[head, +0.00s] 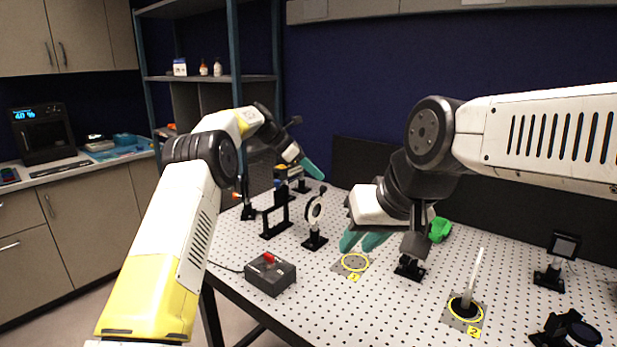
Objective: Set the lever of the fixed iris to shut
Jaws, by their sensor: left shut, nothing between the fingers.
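A black box with a red switch (270,273) sits at the board's front edge. Yellow-ringed plates (350,270) lie nearby, one with a pale rod (473,278). A dark post mount (410,266) stands beside my right gripper. A green object (440,229) lies behind it.

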